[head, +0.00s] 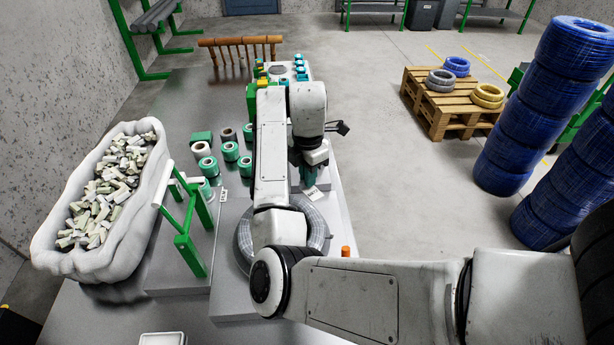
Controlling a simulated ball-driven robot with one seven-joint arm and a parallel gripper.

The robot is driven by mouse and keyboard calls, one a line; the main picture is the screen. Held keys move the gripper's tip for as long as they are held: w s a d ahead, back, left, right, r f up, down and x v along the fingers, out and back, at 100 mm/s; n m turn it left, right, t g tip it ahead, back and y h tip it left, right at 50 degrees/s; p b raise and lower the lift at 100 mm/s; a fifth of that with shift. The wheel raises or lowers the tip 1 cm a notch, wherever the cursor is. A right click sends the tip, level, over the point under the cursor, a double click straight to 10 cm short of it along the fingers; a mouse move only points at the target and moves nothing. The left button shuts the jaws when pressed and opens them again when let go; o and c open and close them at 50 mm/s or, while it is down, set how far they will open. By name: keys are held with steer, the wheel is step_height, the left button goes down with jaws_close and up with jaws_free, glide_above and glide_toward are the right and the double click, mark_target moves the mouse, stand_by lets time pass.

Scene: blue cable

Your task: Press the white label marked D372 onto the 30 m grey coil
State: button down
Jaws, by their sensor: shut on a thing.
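The grey coil (319,222) lies flat on the metal bench, its middle hidden behind my arm. My gripper (310,181) points down above the bench, beyond the coil and apart from it in the picture. It is shut on a small white label (312,193), which hangs at its tips; the print on it is too small to read. Another small white tag (223,196) with dark marks stands left of the coil, near the green frame. The coil's length marking cannot be read.
A green frame (185,246) stands left of the coil. A white sack (50,233) of pale pieces is further left. Green and white rolls (207,167) stand on the bench behind. An orange peg (345,252) is right of the coil. Blue coil stacks (513,137) stand on the floor at right.

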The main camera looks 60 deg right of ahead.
mark_target(308, 203)
steer(key=shift+f+b, duration=1.65)
steer(key=shift+b, duration=0.55)
steer(key=shift+f, duration=1.1)
steer(key=shift+f+p, duration=0.8)
steer(key=shift+p, duration=0.3)
steer(key=shift+s+a+f+p, duration=0.1)
steer(key=shift+f+p, duration=0.1)
steer(key=shift+p, duration=0.4)
stand_by(1.3)
steer(key=c, duration=1.5)
jaws_free()
steer(key=shift+c, duration=0.2)
steer(key=o, duration=0.6)
steer(key=shift+r, duration=0.15)
steer(key=shift+c, duration=0.2)
